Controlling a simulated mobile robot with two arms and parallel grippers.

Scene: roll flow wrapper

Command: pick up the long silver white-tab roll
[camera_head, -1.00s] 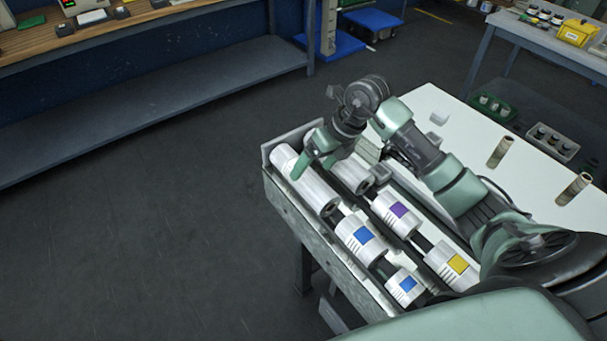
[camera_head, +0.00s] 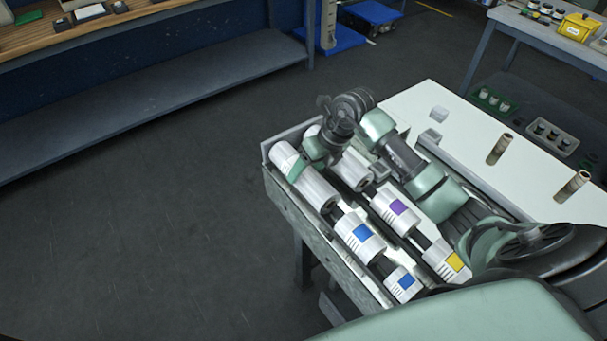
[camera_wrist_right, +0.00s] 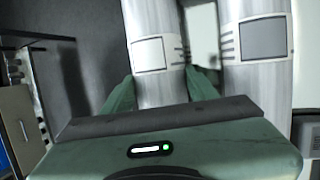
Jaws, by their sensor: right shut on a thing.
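The long silver roll (camera_head: 317,190) lies along the left row of the tray. In the right wrist view this roll (camera_wrist_right: 155,22) has a white tab and passes between my green fingers. My right gripper (camera_head: 308,168) is shut on it near its far end, with a finger down each side. I cannot tell whether the roll is clear of its seat. Another silver roll (camera_head: 352,171) lies beside it to the right; in the wrist view it has a grey tab (camera_wrist_right: 263,39). My left gripper is not in view.
Rolls with blue (camera_head: 358,237), purple (camera_head: 395,208) and yellow (camera_head: 446,261) tabs lie nearer in the tray (camera_head: 285,200). The white tabletop (camera_head: 465,125) to the right holds two upright brown tubes (camera_head: 499,148). Open floor lies to the left.

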